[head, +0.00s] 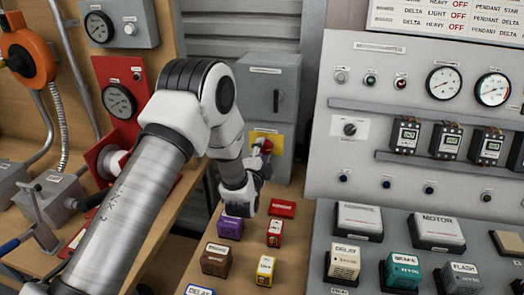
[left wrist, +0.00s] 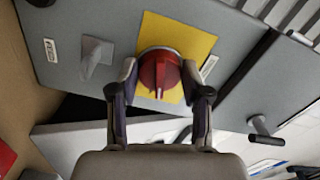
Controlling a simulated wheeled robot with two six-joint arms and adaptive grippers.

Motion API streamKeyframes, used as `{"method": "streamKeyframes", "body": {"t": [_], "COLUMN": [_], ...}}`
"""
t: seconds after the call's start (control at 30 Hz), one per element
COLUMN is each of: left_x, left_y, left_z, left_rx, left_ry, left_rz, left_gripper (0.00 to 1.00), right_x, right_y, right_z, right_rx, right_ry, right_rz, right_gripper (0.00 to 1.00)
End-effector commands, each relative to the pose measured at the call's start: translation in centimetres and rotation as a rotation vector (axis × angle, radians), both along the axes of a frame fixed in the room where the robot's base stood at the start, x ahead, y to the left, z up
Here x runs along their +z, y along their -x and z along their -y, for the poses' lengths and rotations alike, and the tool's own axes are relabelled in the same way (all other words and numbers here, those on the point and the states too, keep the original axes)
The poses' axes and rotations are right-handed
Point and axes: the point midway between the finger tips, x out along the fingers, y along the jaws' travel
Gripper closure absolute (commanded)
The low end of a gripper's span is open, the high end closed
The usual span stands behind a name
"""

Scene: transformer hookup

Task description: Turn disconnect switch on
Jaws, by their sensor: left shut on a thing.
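The disconnect switch is a red rotary knob (head: 266,147) on a yellow plate (head: 276,142), low on the front of a grey cabinet (head: 262,88). In the left wrist view the knob (left wrist: 160,75) sits on the yellow plate (left wrist: 178,30), its raised grip running up and down the picture. My left gripper (head: 260,155) reaches the knob from the front. Its two fingers stand on either side of the knob in the left wrist view and are shut on it. In the head view the gripper partly hides the knob. My right gripper is not in view.
Colored labelled blocks, including a purple one (head: 230,226) and a brown one (head: 216,260), stand on the wooden bench below my left wrist. A grey panel with gauges (head: 444,83) stands to the right. A red gauge box (head: 119,100) is at left.

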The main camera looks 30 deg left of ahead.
Motion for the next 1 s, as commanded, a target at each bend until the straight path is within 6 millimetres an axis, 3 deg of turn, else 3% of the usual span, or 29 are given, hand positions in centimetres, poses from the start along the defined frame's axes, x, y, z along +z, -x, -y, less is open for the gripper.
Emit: {"method": "streamKeyframes", "body": {"t": [0.4,1.0], "left_x": [0.32,0.27], "left_y": [-0.08,-0.08], "left_z": [0.01,0.03], "left_rx": [-0.001,-0.001], "left_ry": [-0.239,-0.287], "left_rz": [-0.058,-0.070], "left_gripper": [0.87,0.87], "right_x": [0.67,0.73], "right_y": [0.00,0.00], "right_z": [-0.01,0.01], "right_rx": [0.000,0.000], "right_ry": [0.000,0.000], "right_rz": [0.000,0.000], "right_gripper": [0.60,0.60]}}
